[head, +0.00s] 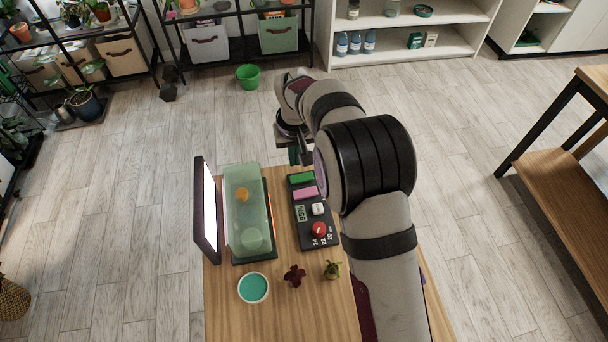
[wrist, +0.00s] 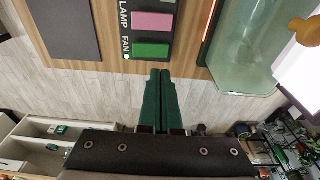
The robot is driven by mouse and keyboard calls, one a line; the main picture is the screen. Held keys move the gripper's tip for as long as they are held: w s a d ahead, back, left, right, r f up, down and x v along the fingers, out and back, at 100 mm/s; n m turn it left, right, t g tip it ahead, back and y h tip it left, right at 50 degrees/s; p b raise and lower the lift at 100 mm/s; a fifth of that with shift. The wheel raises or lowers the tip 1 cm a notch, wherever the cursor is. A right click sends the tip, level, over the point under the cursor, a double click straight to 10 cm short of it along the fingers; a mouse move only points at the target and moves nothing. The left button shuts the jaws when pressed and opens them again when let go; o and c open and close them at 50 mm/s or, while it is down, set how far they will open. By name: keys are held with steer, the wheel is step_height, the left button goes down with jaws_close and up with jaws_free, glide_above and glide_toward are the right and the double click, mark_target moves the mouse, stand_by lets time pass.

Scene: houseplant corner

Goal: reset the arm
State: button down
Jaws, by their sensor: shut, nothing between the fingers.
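My gripper (head: 294,154) hangs at the far edge of the wooden table (head: 240,318) in the head view, and my arm reaches over the table's right side. In the wrist view its two green fingers (wrist: 160,74) lie side by side, shut and empty. Their tips show just short of the green FAN key (wrist: 150,50) on the black control panel (wrist: 168,8); I cannot tell their height above it. The pink LAMP key (wrist: 153,21) is beside the FAN key.
A clear green tank (head: 236,215) stands left of the panel, beside an upright lit panel (head: 209,205). A teal-filled dish (head: 253,288), a dark red plant (head: 294,275) and a small green plant (head: 332,270) stand nearer. Shelves line the back; the floor between is mostly clear.

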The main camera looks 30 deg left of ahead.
steer(key=shift+r, duration=0.65)
steer(key=s+d+r+m, duration=0.2)
steer(key=d+r+m, duration=0.3)
steer(key=d, duration=0.7)
steer(key=s+d+r+m, duration=0.2)
steer(key=d+r, duration=0.5)
steer(key=d, duration=0.5)
steer(key=s+d+m, duration=0.3)
steer(key=s+d, duration=0.2)
steer(key=s, duration=0.4)
steer(key=s+d+m+g, duration=0.1)
steer(key=s+d+m, duration=0.3)
steer(key=s, duration=0.5)
steer(key=d, duration=0.2)
steer(key=shift+s+d+f+m+y, duration=0.2)
steer(key=shift+s+d+m+y, duration=0.1)
steer(key=shift+s, duration=0.05)
